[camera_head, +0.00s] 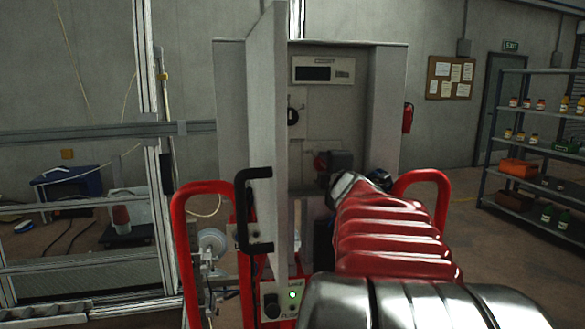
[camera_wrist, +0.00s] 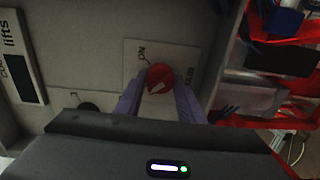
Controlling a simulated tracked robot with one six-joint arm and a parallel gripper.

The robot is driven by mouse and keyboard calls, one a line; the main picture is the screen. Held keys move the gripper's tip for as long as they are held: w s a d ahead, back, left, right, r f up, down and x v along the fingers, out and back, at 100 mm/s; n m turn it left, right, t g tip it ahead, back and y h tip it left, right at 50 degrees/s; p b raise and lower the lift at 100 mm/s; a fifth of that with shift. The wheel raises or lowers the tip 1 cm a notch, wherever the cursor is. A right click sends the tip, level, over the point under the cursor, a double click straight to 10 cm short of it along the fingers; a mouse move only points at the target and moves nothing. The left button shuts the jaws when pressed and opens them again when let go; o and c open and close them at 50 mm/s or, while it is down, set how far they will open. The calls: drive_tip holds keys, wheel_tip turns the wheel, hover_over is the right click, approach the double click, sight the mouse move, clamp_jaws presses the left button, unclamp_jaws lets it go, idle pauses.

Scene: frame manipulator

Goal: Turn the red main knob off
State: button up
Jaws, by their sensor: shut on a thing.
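The red main knob (camera_wrist: 160,76) sits on a light plate (camera_wrist: 135,50) in the wrist view. It has a pale mark on its face, and the plate reads "ON" at its upper left; the lettering at right is hard to read. My gripper (camera_wrist: 159,90) has one finger on each side of the knob and is shut on it. In the head view my gripper (camera_head: 338,162) reaches into the open grey cabinet (camera_head: 387,105). A little of the red knob (camera_head: 320,161) shows at its left there. Which setting the mark points to is unclear.
The open cabinet door (camera_head: 267,130) with a black handle (camera_head: 243,210) stands left of my arm. A display panel (camera_head: 323,70) and a round black dial (camera_head: 292,116) are above the knob. Shelves (camera_head: 530,130) stand far right.

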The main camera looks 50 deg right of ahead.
drive_tip(key=shift+w+f, duration=0.1)
drive_tip(key=shift+f, duration=0.1)
idle(0.3)
drive_tip(key=o, duration=1.1)
drive_tip(key=shift+r, duration=0.1)
drive_tip(key=shift+c, duration=0.2)
